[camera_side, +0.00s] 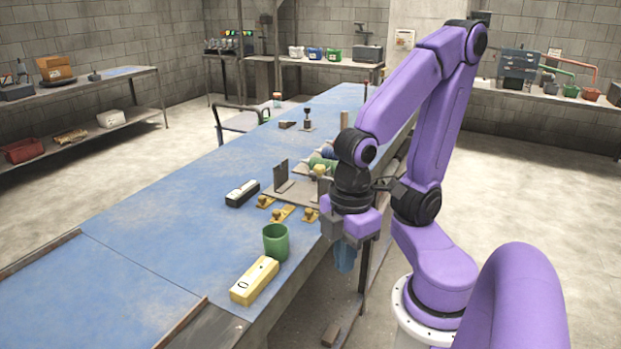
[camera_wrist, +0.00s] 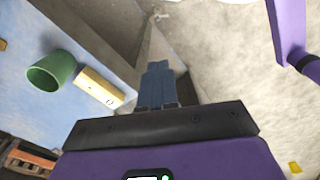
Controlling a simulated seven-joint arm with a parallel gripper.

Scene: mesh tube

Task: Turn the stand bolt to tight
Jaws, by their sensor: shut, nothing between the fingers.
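My gripper (camera_side: 345,262) is at the near right edge of the blue bench in the side view, pointing down past the edge. Its blue fingers (camera_wrist: 157,72) are together and empty in the wrist view. A grey plate with dark upright brackets (camera_side: 281,172) stands on the bench, to the left of my wrist. Yellow pieces with round knobs (camera_side: 282,213) lie in front of that plate, apart from my gripper. I cannot tell which part is the stand bolt; part of the plate area is hidden behind my wrist.
A green cup (camera_side: 276,242) and a yellow box-shaped tool (camera_side: 254,280) are near the bench's front edge; the cup (camera_wrist: 52,70) and yellow tool (camera_wrist: 99,87) also show in the wrist view. A black-and-white device (camera_side: 242,193) lies farther left. The blue bench's left part (camera_side: 130,250) is clear.

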